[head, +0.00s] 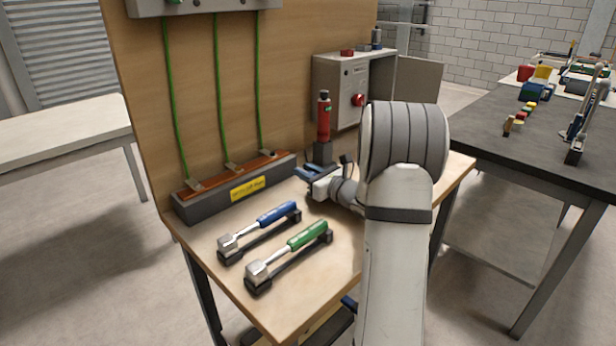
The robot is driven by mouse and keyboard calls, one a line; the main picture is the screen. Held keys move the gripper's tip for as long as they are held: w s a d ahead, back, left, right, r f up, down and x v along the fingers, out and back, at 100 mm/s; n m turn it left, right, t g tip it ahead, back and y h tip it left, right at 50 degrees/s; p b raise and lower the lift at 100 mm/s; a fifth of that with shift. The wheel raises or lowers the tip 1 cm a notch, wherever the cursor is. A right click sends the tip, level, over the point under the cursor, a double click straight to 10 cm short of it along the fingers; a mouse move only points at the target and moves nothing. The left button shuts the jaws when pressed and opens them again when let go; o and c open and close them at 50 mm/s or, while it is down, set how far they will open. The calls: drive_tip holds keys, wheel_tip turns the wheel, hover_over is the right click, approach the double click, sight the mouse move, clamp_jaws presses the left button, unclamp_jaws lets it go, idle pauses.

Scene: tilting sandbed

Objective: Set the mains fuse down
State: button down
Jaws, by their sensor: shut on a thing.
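My gripper (313,180) is low over the wooden bench, just in front of the red tester's dark stand and right of the dark terminal block. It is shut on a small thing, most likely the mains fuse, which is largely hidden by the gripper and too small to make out. A bit of dark blue shows beside the fingers; I cannot tell what it belongs to. Whether the held thing touches the bench cannot be told.
A red upright tool (323,118) stands in a dark stand (322,153) close behind my gripper. A blue-handled tool (277,214) and a green-handled tool (307,235) lie on holders in front. A grey switch box (341,79) stands at the back. Bare bench (315,285) lies at the front.

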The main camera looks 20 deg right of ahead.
drive_tip(key=shift+f, duration=0.35)
drive_tip(key=shift+f, duration=0.1)
drive_tip(key=shift+f, duration=0.15)
drive_tip(key=c, duration=1.2)
unclamp_jaws()
drive_tip(key=shift+r, duration=0.35)
drive_tip(key=v, duration=1.2)
drive_tip(key=shift+d, duration=0.1)
drive_tip(key=shift+s+f, duration=0.1)
drive_tip(key=shift+s, duration=0.05)
